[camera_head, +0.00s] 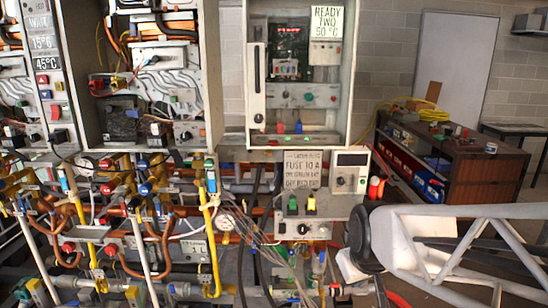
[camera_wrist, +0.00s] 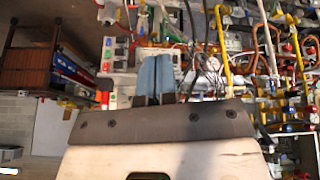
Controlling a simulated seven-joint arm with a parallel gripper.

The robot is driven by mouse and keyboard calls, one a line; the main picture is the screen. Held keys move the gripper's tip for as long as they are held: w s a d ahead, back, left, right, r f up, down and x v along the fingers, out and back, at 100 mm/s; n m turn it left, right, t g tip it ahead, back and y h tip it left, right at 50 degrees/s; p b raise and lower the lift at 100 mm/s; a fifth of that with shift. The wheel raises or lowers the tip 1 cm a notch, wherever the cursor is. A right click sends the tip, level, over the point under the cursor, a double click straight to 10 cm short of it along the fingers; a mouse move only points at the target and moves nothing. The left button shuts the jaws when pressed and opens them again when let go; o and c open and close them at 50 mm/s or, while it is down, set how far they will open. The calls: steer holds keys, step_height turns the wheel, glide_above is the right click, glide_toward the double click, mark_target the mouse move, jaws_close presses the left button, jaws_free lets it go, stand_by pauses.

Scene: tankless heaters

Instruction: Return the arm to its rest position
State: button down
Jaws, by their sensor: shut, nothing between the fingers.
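My gripper (camera_wrist: 155,60) shows in the wrist view, above the dark bar and pale wrist body at the bottom. Its two blue-grey fingers are together, with nothing visible between them. Beyond the fingertips are the pipes and valves of the heater wall, and the fingers look apart from them. In the head view a white, open-framed structure with dark parts fills the lower right. I cannot make out the fingers there.
Heater cabinets stand left (camera_head: 150,75) and centre (camera_head: 298,75), above crowded copper and yellow pipes (camera_head: 208,235). A brown workbench (camera_head: 470,175) stands at the right, with some open floor nearby.

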steer(key=s+d+r+m+g, duration=0.2)
steer(key=s+m, duration=0.1)
steer(key=s, duration=0.9)
steer(key=shift+s, duration=0.4)
